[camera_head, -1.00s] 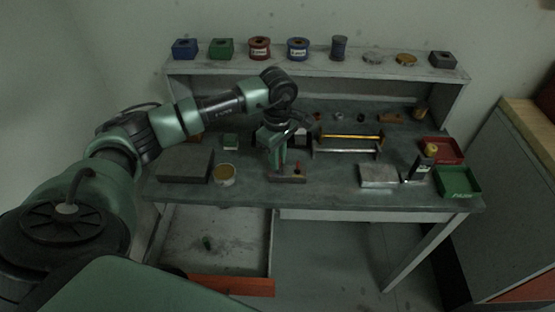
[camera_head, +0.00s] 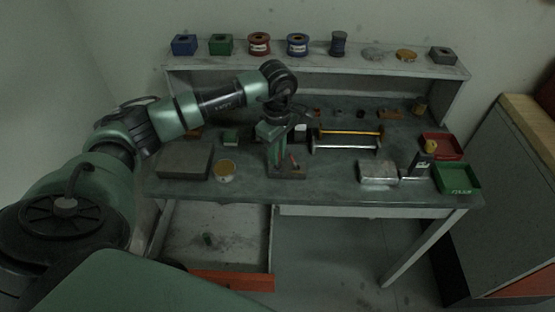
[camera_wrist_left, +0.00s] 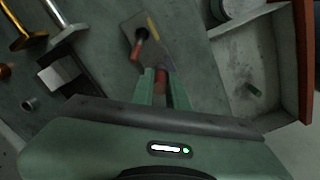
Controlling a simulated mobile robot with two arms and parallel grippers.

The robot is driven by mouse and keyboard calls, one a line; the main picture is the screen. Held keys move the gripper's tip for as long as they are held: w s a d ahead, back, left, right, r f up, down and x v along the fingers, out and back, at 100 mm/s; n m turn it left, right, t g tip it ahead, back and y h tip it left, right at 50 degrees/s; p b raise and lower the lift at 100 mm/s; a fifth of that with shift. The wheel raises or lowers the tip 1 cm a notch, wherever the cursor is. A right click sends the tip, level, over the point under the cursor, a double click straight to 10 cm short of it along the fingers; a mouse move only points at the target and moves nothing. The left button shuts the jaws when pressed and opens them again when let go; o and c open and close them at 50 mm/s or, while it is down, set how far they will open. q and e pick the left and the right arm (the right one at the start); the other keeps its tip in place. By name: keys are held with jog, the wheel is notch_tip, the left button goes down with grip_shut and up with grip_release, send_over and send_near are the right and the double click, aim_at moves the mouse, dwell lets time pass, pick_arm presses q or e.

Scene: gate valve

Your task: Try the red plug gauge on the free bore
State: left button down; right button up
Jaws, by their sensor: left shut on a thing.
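My left gripper (camera_head: 277,166) points down over a small plate (camera_head: 288,176) near the bench's front edge. In the left wrist view its green fingers (camera_wrist_left: 158,76) are shut on a red cylindrical piece (camera_wrist_left: 162,90), which looks like the red plug gauge. Its lower end is hidden, so I cannot tell whether it touches the plate. The plate (camera_wrist_left: 155,44) also shows there, with a yellow strip along one side. My right gripper is out of view.
A grey block (camera_head: 184,161) and a round tin (camera_head: 225,173) stand left of the plate. A rack with yellow and silver bars (camera_head: 347,148) stands to the right. Red (camera_head: 441,147) and green (camera_head: 458,179) trays lie far right. An open drawer (camera_head: 215,235) is below.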

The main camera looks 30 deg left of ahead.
pick_arm(q)
jog(key=shift+r+p, duration=1.05)
jog(key=shift+r, duration=1.6)
